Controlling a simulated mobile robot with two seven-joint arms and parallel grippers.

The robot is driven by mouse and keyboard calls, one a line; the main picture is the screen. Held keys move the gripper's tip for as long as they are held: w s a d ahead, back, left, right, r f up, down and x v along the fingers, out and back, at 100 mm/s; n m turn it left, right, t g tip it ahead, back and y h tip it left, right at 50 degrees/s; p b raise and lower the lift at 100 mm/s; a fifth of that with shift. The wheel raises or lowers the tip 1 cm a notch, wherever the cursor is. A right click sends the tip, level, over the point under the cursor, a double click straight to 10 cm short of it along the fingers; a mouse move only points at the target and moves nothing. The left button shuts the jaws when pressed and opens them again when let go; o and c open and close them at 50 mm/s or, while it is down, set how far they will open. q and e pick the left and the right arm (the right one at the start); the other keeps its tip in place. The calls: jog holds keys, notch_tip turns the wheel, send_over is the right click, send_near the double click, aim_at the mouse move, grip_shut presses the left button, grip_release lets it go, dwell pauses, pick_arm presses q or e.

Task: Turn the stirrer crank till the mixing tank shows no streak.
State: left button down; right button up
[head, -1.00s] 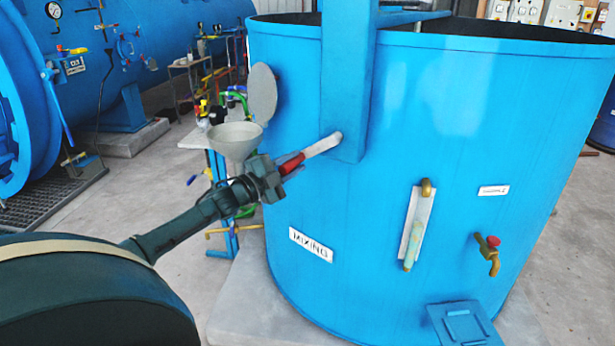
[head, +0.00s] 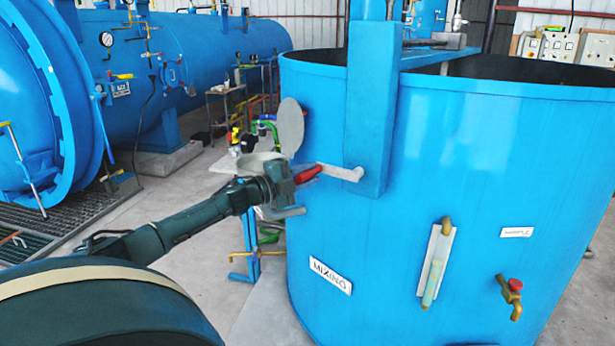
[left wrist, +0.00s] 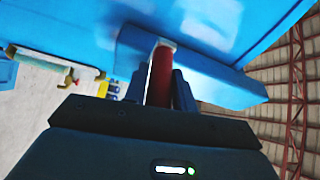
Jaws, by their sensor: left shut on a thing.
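The blue mixing tank (head: 420,200) stands at the right in the head view, with a MIXING label (head: 330,276) on its wall. The stirrer crank (head: 342,172) is a pale arm with a red handle (head: 307,175), coming out of a blue column (head: 370,120) on the tank. My left gripper (head: 290,181) is shut on the red handle, left of the column. In the left wrist view the red handle (left wrist: 161,75) sits between the fingers. A sight glass (head: 433,270) on the tank front looks pale greenish; streaks in it are too small to tell. My right gripper is not in view.
A brass tap with a red knob (head: 512,290) sticks out of the tank front. A grey round flap (head: 289,128) and a funnel (head: 258,160) are at the tank's left side. A large blue autoclave (head: 200,60) lies behind at the left.

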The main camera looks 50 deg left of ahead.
pick_arm(q)
jog(key=shift+r, duration=0.3)
jog(key=c, duration=1.1)
grip_release()
jog(key=shift+d+f, duration=0.1)
jog(key=shift+d, duration=0.05)
jog(key=shift+c, duration=0.2)
jog(key=shift+s+f, duration=0.1)
jog(key=shift+f, duration=0.05)
jog(key=shift+s+a+f, duration=0.15)
jog(key=shift+s+a, duration=0.05)
jog(key=shift+s, duration=0.3)
jog(key=r+v, duration=0.1)
jog(key=v, duration=1.1)
jog(key=shift+f+p, duration=0.3)
jog(key=shift+p, duration=0.1)
